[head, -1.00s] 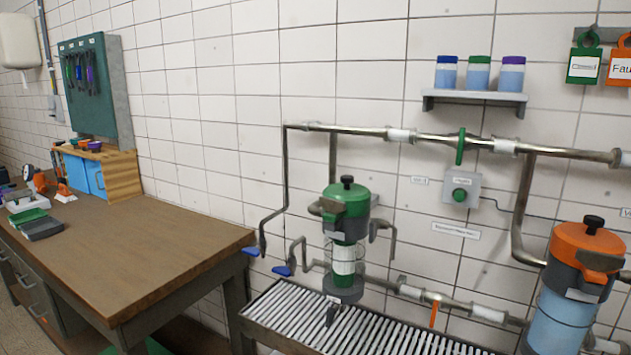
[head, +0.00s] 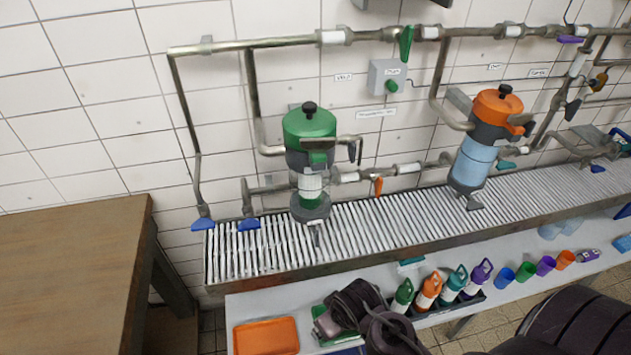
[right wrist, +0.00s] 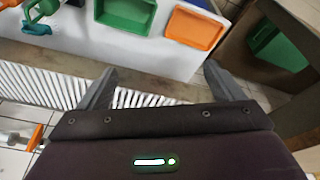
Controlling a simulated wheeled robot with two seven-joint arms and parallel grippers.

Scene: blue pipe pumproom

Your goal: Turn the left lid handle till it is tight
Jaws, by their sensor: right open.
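The left housing stands upright over the grating and has a green lid (head: 310,124) with a black knob on top. A green handle (head: 318,158) sticks out at the front, below the lid's rim, by the dark collar. Nothing touches it in the head view. My right gripper (right wrist: 160,68) is open and empty in the right wrist view, its two grey fingers wide apart, with the grating and white shelf beyond them. Dark parts of my arm (head: 365,310) show at the bottom of the head view. My left gripper is not in view.
An orange-lidded housing (head: 497,108) stands to the right. Below the grating (head: 400,220) a white shelf holds an orange tray (head: 265,337), bottles and cups. A wooden bench (head: 70,260) is at the left.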

